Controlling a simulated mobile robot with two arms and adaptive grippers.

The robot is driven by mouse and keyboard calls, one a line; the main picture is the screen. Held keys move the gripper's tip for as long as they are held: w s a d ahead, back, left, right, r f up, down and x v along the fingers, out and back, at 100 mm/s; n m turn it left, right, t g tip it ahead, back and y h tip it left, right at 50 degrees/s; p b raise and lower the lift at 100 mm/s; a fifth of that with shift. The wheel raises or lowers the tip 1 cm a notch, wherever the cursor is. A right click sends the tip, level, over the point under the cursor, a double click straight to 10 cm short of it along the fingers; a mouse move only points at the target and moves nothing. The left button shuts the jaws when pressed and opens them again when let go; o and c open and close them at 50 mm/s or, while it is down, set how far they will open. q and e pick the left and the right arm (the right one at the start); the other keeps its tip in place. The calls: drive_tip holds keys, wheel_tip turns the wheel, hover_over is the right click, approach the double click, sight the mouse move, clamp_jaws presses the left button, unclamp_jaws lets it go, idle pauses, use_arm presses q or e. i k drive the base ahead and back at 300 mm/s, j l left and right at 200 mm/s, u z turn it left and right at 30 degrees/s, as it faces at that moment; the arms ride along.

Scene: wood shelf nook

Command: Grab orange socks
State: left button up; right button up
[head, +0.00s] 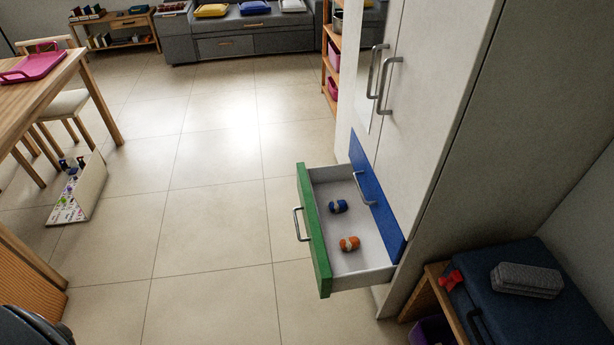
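A rolled pair of orange socks (349,244) with a pale band lies in an open drawer (372,264) at the near end. A rolled blue pair (338,206) lies in the same drawer, further back and apart from the orange one. The drawer has a green front (314,232) with a metal handle (299,224) and sticks out to the left from a white cabinet. Neither gripper shows in the head view. A dark rounded part in the bottom left corner may be mine.
The white cabinet (425,110) has a blue drawer front (375,198) with a handle beside the open drawer. A dark blue bench (530,300) with a grey folded item (526,279) stands at right. The tiled floor between is clear.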

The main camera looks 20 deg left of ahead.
sight(347, 244)
drive_tip(key=i+j+u, duration=0.2)
drive_tip(key=j+u, duration=0.25)
drive_tip(key=j+z, duration=0.1)
drive_tip(key=z, duration=0.35)
drive_tip(key=j+z, duration=0.1)
drive_tip(key=z, duration=0.3)
drive_tip(key=k+j+z, duration=0.1)
drive_tip(key=z, duration=0.75)
drive_tip(key=k+j, duration=0.3)
